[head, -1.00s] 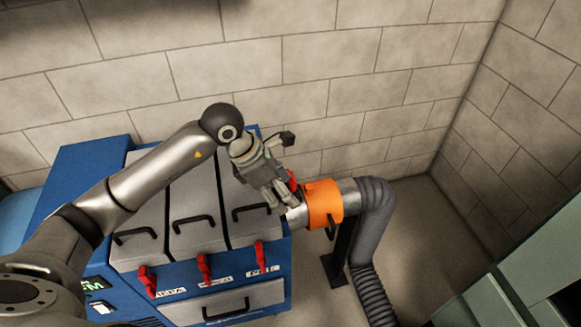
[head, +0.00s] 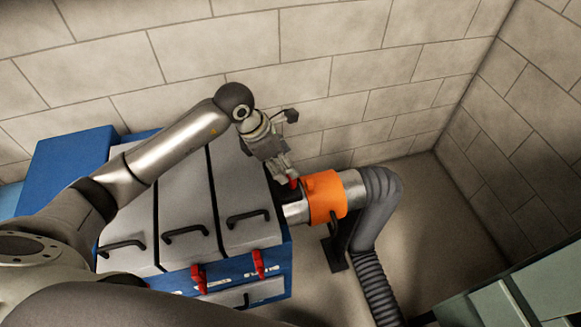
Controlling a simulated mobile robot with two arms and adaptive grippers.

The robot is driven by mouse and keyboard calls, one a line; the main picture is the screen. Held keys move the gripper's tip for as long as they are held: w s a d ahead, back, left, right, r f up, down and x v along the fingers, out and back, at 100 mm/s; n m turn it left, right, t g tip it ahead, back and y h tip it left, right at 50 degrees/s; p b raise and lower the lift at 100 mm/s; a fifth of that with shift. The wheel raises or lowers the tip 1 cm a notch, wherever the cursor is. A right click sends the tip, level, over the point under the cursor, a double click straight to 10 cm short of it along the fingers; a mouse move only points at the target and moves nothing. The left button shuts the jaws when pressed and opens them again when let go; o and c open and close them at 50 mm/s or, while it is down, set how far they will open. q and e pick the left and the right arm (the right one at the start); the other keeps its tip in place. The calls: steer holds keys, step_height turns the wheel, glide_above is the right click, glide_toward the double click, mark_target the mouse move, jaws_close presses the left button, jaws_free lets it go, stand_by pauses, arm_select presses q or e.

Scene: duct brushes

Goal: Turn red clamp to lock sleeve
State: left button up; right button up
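The orange sleeve (head: 326,196) sits around the metal duct at the right side of the blue machine. A small red clamp (head: 293,183) shows at the sleeve's upper left edge, partly hidden by my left gripper. My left gripper (head: 285,177) comes down from the upper left with its fingertips at the red clamp. The fingers look close together, but whether they grip the clamp is too small to tell. My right gripper is not in view.
The blue machine (head: 75,165) has grey lids with black handles, and red latches (head: 258,263) on its front. A grey flexible hose (head: 372,215) bends down from the duct beside a black stand (head: 335,250). A green cabinet (head: 520,290) stands at the lower right.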

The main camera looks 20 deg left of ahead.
arm_select(q)
glide_above(290, 184)
step_height(290, 184, down, 4)
steer(key=shift+a+f, duration=0.1)
steer(key=shift+w+f, duration=0.1)
steer(key=shift+f, duration=0.4)
steer(key=c, duration=1.3)
jaws_close()
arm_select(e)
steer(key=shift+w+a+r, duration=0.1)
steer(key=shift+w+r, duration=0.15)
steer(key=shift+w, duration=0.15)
